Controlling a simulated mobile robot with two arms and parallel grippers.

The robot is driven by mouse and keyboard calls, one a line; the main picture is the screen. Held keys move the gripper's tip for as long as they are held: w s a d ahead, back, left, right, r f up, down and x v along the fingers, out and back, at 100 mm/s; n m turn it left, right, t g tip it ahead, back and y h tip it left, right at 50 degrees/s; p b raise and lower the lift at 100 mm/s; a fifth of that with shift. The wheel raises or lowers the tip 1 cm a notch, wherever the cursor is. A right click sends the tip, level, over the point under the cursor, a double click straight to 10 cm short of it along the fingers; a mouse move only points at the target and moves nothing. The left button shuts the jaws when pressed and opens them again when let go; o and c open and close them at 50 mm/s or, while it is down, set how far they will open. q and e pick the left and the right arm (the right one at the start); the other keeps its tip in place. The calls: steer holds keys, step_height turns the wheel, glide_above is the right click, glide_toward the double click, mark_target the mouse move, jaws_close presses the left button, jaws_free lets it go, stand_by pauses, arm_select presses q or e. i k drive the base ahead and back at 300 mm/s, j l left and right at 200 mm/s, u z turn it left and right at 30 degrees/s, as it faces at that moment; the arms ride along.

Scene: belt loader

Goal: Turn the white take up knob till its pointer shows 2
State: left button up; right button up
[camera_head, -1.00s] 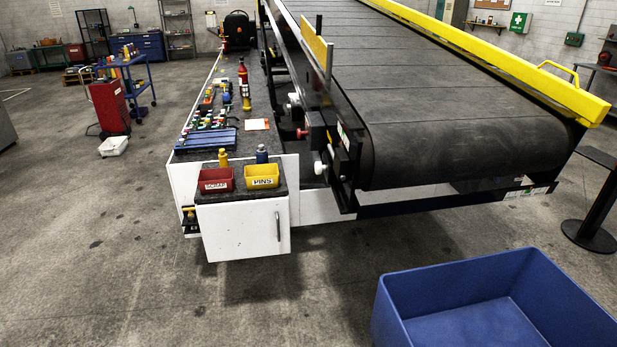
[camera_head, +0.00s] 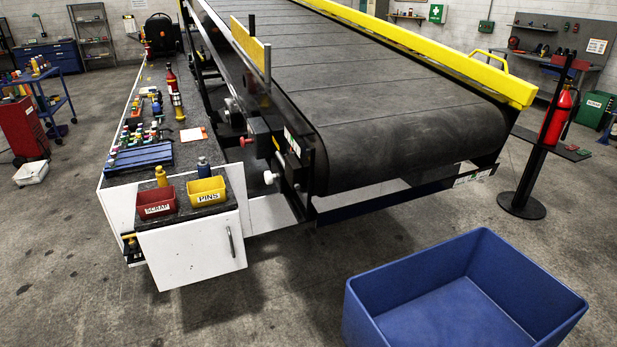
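A white knob (camera_head: 270,177) sticks out at the near end of the belt loader's side frame, low beside the belt's end roller. A second pale knob (camera_head: 230,104) sits further back along the same side. I cannot tell a pointer or any numbers on either at this distance. A red knob (camera_head: 246,141) sits on a dark box between them. The black belt (camera_head: 390,120) slopes up and away. Neither of my grippers shows in this view.
A white cabinet (camera_head: 190,252) stands left of the knobs, with a red SCRAP bin (camera_head: 156,203) and a yellow PINS bin (camera_head: 206,191) on top. A large blue bin (camera_head: 465,290) stands on the floor in front. A post on a round base (camera_head: 521,205) stands right. Floor between cabinet and bin is clear.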

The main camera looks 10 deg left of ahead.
mark_target(269, 177)
steer(key=i+j+z, duration=0.15)
steer(key=j+z, duration=0.5)
steer(key=i+j+z, duration=0.1)
steer(key=j+z, duration=0.25)
steer(key=j, duration=0.15)
